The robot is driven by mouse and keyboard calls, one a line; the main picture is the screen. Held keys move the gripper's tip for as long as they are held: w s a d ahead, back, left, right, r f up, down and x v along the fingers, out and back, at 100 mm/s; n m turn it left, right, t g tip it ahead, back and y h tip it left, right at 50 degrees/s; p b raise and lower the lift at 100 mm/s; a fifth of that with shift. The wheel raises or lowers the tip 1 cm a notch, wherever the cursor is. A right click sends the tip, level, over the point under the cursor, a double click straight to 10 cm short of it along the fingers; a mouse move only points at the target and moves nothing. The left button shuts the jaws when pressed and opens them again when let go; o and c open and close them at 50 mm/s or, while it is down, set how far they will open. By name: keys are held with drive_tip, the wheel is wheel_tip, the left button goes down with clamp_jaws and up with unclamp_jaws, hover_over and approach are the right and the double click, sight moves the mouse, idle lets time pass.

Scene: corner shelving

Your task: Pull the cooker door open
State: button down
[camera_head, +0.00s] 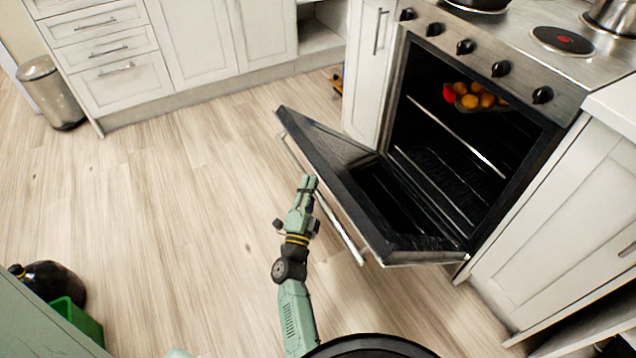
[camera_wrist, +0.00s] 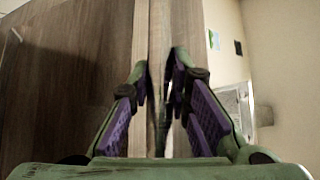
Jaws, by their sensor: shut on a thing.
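The cooker (camera_head: 480,60) stands at the right in the head view. Its door (camera_head: 345,185) is tilted well out and down from the dark oven opening, hinged at the bottom. A metal handle bar (camera_head: 342,232) runs along the door's outer edge. My gripper (camera_head: 307,183) is at the middle of that handle, shut on it. In the wrist view my gripper's fingers (camera_wrist: 160,75) stand on both sides of a narrow upright bar, which is the handle. The fingertips partly hide the handle.
Inside the oven is a bowl of orange and red round items (camera_head: 475,97). White cabinets (camera_head: 180,45) line the back. A bin (camera_head: 52,92) stands at the far left. A green crate (camera_head: 78,320) and a dark round object are at lower left. The wooden floor (camera_head: 170,220) left of the door is clear.

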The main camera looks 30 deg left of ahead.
idle(0.3)
drive_tip(key=c, duration=1.5)
unclamp_jaws()
drive_tip(key=shift+w, duration=0.1)
